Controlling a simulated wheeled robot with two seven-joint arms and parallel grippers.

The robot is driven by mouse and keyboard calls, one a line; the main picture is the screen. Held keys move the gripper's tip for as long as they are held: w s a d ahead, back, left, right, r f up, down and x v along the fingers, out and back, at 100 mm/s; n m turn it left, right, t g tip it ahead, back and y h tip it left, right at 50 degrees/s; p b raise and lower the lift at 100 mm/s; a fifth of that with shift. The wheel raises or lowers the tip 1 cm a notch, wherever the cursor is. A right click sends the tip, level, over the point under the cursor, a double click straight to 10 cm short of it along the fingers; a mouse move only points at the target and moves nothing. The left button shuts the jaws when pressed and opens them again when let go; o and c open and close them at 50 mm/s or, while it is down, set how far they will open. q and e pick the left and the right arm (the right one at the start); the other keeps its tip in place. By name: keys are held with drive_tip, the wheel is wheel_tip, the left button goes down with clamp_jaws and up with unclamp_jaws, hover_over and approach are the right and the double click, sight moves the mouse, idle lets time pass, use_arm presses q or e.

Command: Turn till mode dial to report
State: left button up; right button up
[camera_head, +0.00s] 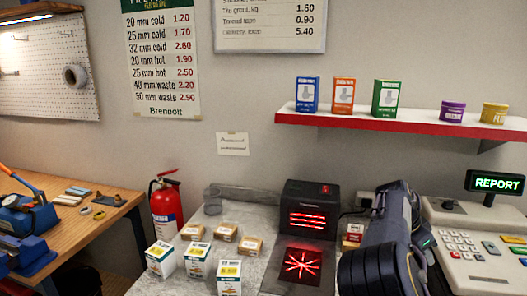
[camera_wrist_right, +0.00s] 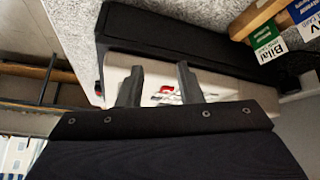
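The till (camera_head: 470,225) stands at the right in the head view, a pale machine with rows of keys. Its raised display (camera_head: 497,183) reads REPORT in green. A small dark knob-like part (camera_head: 448,205) sits on its upper left; I cannot read any dial setting there. My right arm rises just left of the till and hides part of the counter. In the right wrist view my right gripper (camera_wrist_right: 160,85) has its two fingers apart. A pale surface with a red mark shows behind them; I cannot tell whether they touch it. The left gripper is not in view.
A black scanner (camera_head: 310,208) with red lights stands left of my right arm. Several small boxes (camera_head: 198,260) lie on the grey counter. A red-edged shelf (camera_head: 400,125) hangs above. A fire extinguisher (camera_head: 166,205) stands between workbench and counter.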

drive_tip(key=s+d+f+y, duration=0.1)
drive_tip(key=s+f+y, duration=0.3)
drive_tip(key=s, duration=0.4)
drive_tip(key=s+a+r+n+t+y, duration=0.2)
drive_tip(key=s+a+n+t+y, duration=0.3)
drive_tip(key=s+a+n, duration=0.9)
drive_tip(key=s+a+y, duration=0.1)
drive_tip(key=s+a, duration=0.7)
drive_tip(key=s, duration=0.3)
drive_tip(key=shift+s+t+y, duration=0.3)
drive_tip(key=shift+s, duration=0.1)
drive_tip(key=shift+s+r, duration=0.1)
